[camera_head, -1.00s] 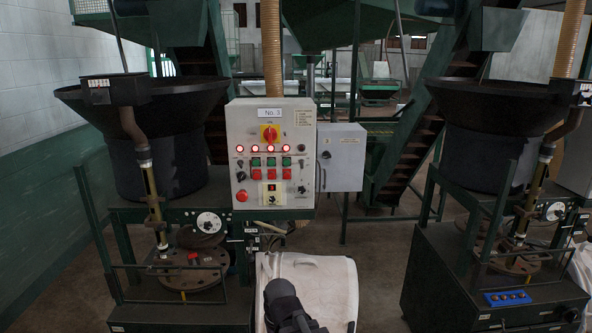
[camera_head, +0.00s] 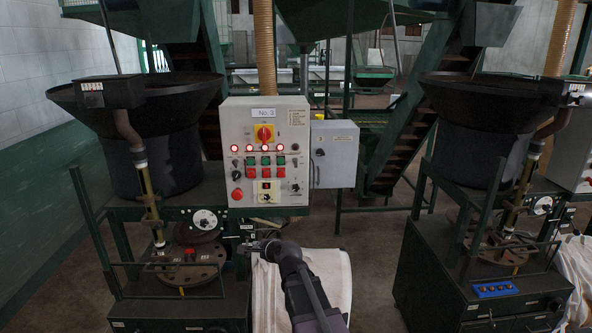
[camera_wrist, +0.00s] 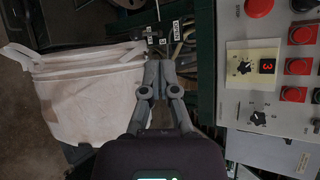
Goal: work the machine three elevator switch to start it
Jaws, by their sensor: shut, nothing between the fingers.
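The grey control panel labelled No.3 (camera_head: 265,150) stands upright in the head view. A small black rotary switch (camera_head: 296,188) sits at its lower right, and it also shows in the wrist view (camera_wrist: 258,117). Another black knob (camera_wrist: 243,67) sits beside a red digit 3. The switch labels are too small to read, so I cannot tell which is the elevator switch. My gripper (camera_head: 256,247) is below the panel, shut and empty. In the wrist view its fingertips (camera_wrist: 160,68) are together, apart from the panel, which lies to their right.
A grey side box (camera_head: 334,153) adjoins the panel. Dark hopper machines stand at left (camera_head: 150,130) and right (camera_head: 480,125). Metal bars and cables lie near my fingertips.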

